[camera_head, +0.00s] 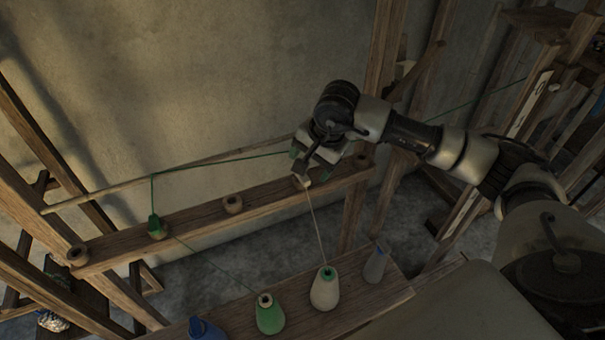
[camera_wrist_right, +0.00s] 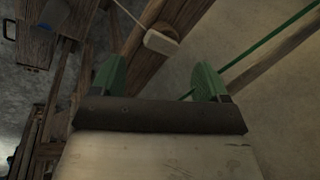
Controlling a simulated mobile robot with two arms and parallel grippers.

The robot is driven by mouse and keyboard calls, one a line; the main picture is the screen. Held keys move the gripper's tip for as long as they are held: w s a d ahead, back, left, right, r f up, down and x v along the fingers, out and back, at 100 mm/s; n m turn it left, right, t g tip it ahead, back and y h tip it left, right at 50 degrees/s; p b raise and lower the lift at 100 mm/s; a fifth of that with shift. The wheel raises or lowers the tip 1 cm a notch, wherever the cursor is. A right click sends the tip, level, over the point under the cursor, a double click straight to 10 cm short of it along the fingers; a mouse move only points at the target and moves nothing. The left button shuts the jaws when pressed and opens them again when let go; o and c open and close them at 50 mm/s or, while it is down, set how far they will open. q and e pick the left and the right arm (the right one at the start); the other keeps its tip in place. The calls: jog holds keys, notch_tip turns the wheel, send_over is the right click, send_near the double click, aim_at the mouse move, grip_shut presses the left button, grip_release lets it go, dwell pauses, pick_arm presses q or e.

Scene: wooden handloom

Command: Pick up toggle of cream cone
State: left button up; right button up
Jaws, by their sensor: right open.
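The cream cone (camera_head: 325,290) stands on the lower wooden shelf. Its pale thread runs up to a small cream toggle (camera_head: 302,181) at the upper beam. In the right wrist view the toggle (camera_wrist_right: 162,43) is a pale rounded block with its thread leading off to the upper left. My right gripper (camera_head: 303,163) is just above the toggle in the head view. In the right wrist view its green fingers (camera_wrist_right: 160,76) are spread apart with nothing between them, and the toggle lies beyond the fingertips. My left gripper is not in view.
The upper beam (camera_head: 200,217) carries wooden rings and a green toggle (camera_head: 157,226). A green thread (camera_head: 222,160) runs close to my right gripper along a thin pole. A green cone (camera_head: 269,314), a blue cone (camera_head: 205,329) and a grey cone (camera_head: 375,264) stand on the shelf.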

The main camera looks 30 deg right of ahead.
aim_at(305, 177)
jog(key=x, duration=0.1)
jog(key=p+x, duration=0.1)
jog(key=x, duration=0.1)
jog(key=p+x, duration=0.1)
jog(key=shift+a+f, duration=0.15)
jog(key=shift+a, duration=0.1)
jog(key=shift+w+f, duration=0.15)
jog(key=shift+f, duration=0.4)
jog(key=shift+w, duration=0.1)
jog(key=shift+c, duration=0.9)
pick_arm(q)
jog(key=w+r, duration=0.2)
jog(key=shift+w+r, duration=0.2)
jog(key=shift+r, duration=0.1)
pick_arm(e)
jog(key=c, duration=0.7)
jog(key=shift+c, duration=0.6)
jog(key=shift+r, duration=0.15)
